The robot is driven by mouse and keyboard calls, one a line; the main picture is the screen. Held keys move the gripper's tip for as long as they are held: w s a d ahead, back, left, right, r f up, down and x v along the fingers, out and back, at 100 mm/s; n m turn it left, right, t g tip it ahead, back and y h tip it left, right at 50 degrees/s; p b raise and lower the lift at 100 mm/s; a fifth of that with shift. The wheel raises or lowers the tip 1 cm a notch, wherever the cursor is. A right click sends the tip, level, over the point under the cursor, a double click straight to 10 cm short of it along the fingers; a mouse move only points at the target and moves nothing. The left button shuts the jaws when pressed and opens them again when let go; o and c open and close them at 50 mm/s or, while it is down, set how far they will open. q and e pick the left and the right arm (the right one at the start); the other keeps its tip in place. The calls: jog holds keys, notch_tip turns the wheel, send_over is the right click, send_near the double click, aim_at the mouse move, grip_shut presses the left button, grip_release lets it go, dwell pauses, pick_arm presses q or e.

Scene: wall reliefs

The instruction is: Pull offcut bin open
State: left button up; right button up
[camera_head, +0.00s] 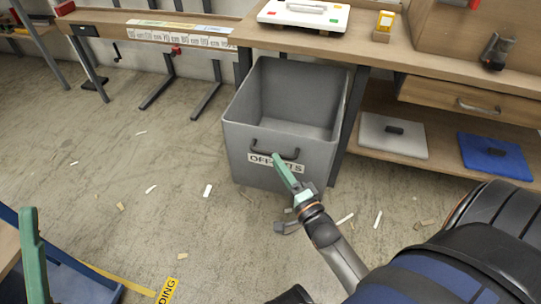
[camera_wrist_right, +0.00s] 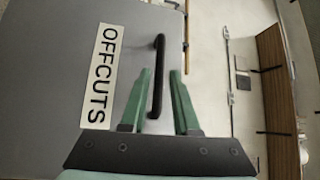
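The grey offcut bin (camera_head: 236,145) stands on the floor at the workbench, with its open top showing and its inside looking empty. Its front has a white "OFFCUTS" label (camera_head: 262,160), also in the right wrist view (camera_wrist_right: 100,75), and a dark bar handle (camera_head: 290,154). My right gripper (camera_head: 284,170) is at the bin's front, over part of the label. In the right wrist view it (camera_wrist_right: 164,85) is open, with the handle (camera_wrist_right: 158,70) between its green fingers, nearer the left one; contact cannot be told. One green finger of my left gripper (camera_head: 34,250) shows at the lower left, far from the bin.
The workbench (camera_head: 215,25) runs along the back, with a white case (camera_head: 303,14) on top. A drawer (camera_head: 465,98) and a shelf with a grey lid (camera_head: 393,135) and a blue lid (camera_head: 495,157) are right of the bin. Small scraps litter the otherwise open floor.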

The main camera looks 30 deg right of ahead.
aim_at(271, 153)
jog(key=shift+w+d+r+b, duration=0.15)
jog(key=shift+w+b, duration=0.1)
jog(key=shift+w, duration=0.9)
jog(key=shift+w+a+r+b, duration=0.1)
jog(key=shift+w+b, duration=0.1)
jog(key=shift+w, duration=0.9)
grip_shut()
jog(key=shift+d, duration=0.15)
